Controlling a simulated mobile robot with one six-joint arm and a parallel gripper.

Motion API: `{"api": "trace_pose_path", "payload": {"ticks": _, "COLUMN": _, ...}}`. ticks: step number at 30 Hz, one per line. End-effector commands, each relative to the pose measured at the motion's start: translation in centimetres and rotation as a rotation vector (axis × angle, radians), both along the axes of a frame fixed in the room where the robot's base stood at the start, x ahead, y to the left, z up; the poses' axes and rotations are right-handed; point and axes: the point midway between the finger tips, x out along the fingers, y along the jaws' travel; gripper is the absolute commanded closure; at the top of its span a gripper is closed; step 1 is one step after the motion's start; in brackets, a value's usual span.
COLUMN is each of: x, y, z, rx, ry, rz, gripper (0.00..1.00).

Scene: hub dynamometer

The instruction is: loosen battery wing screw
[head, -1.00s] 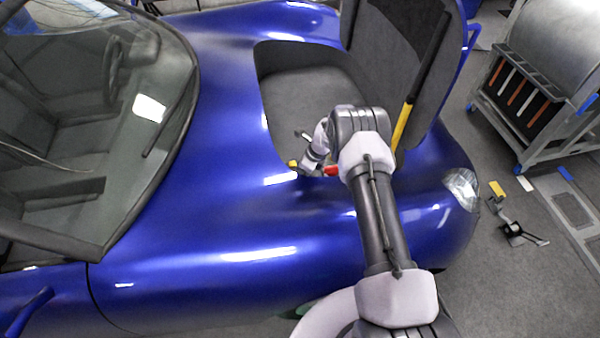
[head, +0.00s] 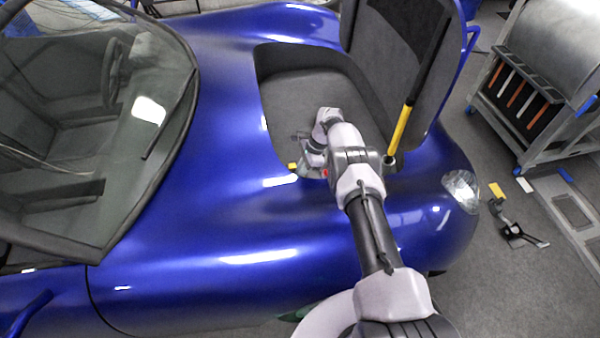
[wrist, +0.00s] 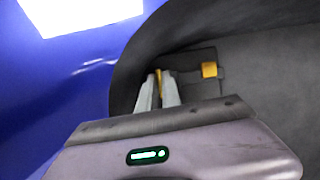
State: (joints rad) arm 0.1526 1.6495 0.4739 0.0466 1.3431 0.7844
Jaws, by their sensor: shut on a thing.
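My gripper (wrist: 160,79) is shut on a small yellow piece, which appears to be the wing screw (wrist: 159,76), in the wrist view. Its grey fingers stand on either side of the piece, and its lower part is hidden. A dark block, apparently the battery (wrist: 207,88), lies just right of the fingers, with a second yellow piece (wrist: 209,70) on it. In the head view my arm reaches over the fender into the open front compartment, and my own wrist hides the fingertips. A yellow piece (head: 292,166) and a red piece (head: 326,173) show beside my wrist there.
The blue car body (head: 230,240) surrounds the grey-lined compartment (head: 300,90). The raised lid (head: 405,45) and a black-and-yellow strut (head: 398,130) stand close to the right of my arm. A wheeled cart (head: 530,90) is farther right.

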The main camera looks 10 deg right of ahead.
Motion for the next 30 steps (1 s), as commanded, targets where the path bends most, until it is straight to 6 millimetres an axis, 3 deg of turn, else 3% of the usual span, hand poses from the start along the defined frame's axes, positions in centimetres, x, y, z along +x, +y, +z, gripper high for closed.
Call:
{"api": "trace_pose_path", "payload": {"ticks": 16, "x": -0.04, "y": 0.07, "z": -0.01, "rx": 0.002, "ry": 0.002, "rz": 0.025, "gripper": 1.00}}
{"api": "trace_pose_path", "payload": {"ticks": 18, "x": -0.04, "y": 0.07, "z": -0.01, "rx": 0.002, "ry": 0.002, "rz": 0.025, "gripper": 0.82}}
{"api": "trace_pose_path", "payload": {"ticks": 20, "x": -0.03, "y": 0.07, "z": -0.01, "rx": 0.001, "ry": 0.002, "rz": 0.025, "gripper": 0.70}}
{"api": "trace_pose_path", "payload": {"ticks": 30, "x": 0.01, "y": -0.10, "z": 0.38, "rx": 0.001, "ry": 0.001, "rz": 0.024, "gripper": 0.70}}
